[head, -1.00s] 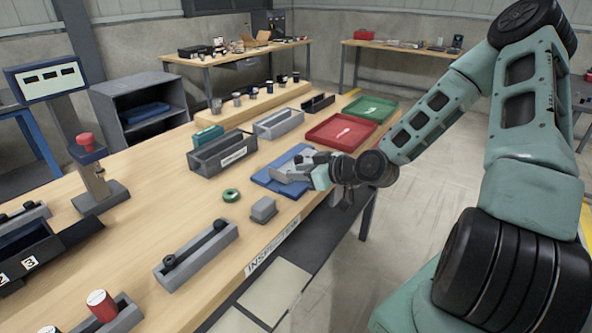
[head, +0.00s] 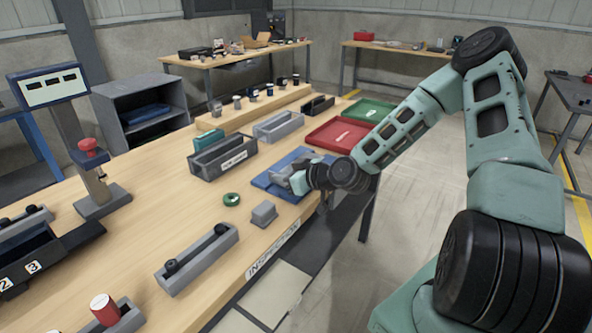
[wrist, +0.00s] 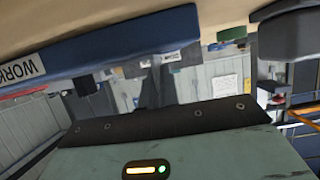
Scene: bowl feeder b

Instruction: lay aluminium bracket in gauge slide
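My gripper (head: 293,180) is low over the blue work tray (head: 264,180), at the near right edge of the bench. Its fingertips are small and partly hidden by the wrist, so I cannot tell whether they are open or shut. Grey metal shows at the fingers, but I cannot make out an aluminium bracket apart from the gripper. In the wrist view the blue tray edge (wrist: 120,45) carries a "WORK" label; no fingertips or bracket show there. A grey channel with black knobs (head: 197,262) lies at the near front; I cannot tell whether it is the gauge slide.
A gauge post with a display (head: 50,86) and red knob stands at left. Red (head: 338,136) and green (head: 370,111) trays lie beyond the blue one. A grey block (head: 264,213) and green ring (head: 231,199) sit nearer. Grey bins (head: 222,158) stand behind; bare wood lies left of centre.

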